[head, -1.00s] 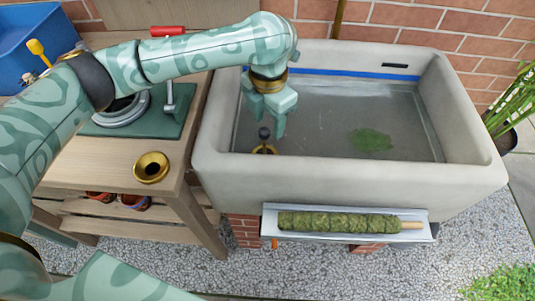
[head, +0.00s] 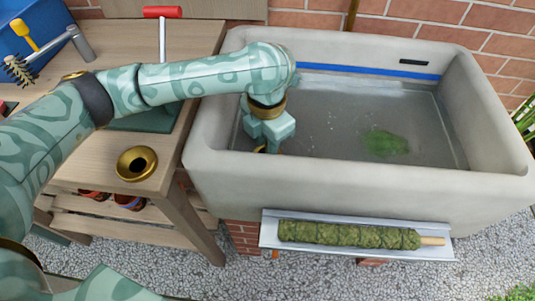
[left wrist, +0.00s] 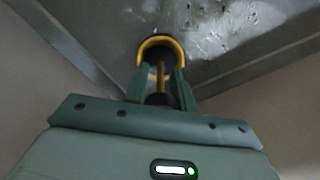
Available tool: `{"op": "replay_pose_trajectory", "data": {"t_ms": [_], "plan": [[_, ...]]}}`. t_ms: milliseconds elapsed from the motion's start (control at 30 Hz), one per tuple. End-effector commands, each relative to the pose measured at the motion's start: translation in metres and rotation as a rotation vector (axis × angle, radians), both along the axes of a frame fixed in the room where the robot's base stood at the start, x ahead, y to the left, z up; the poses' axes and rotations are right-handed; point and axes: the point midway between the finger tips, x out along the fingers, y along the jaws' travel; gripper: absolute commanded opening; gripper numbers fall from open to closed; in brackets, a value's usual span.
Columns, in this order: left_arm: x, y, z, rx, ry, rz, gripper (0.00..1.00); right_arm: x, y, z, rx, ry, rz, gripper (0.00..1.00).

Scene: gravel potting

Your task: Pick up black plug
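The black plug (left wrist: 158,99) stands upright in the sink, its dark knob and thin brass stem showing in the left wrist view. Its foot is in a brass drain ring (left wrist: 142,47). In the head view the plug is hidden behind my left gripper (head: 266,150), and only a bit of brass shows below it. My left gripper also shows in the left wrist view (left wrist: 163,78). It points down, with its two fingers apart on either side of the plug's knob and stem. I see no clear grip on it. My right gripper is out of view.
The stone sink (head: 340,185) has high walls around my left gripper. A green clump (head: 385,143) lies in it to the right. A tray (head: 268,236) with a moss pole (head: 345,235) hangs on its front. A brass funnel (head: 137,163) stands on the wooden bench (head: 75,172).

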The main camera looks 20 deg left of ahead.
Motion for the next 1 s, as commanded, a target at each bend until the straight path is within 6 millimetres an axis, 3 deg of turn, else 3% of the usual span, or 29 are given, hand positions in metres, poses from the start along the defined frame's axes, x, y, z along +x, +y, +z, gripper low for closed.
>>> {"op": "replay_pose_trajectory", "data": {"t_ms": [33, 67, 100, 400, 767, 1000], "plan": [[0.000, 0.000, 0.000, 0.000, 0.000, 0.000, 0.11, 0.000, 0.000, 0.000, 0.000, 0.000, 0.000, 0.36], [0.000, 0.000, 0.000, 0.000, 0.000, 0.000, 0.02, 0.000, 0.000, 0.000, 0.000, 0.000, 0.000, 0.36], [0.000, 0.000, 0.000, 0.000, 0.000, 0.000, 0.00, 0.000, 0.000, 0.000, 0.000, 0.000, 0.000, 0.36], [0.000, 0.000, 0.006, 0.000, -0.001, 0.000, 0.00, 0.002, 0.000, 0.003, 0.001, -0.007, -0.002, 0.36], [0.000, 0.000, 0.086, -0.001, -0.008, 0.001, 0.00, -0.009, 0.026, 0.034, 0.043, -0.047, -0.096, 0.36], [-0.001, -0.001, 0.134, 0.000, -0.009, 0.001, 0.00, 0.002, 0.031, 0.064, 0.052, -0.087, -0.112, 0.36]]}}
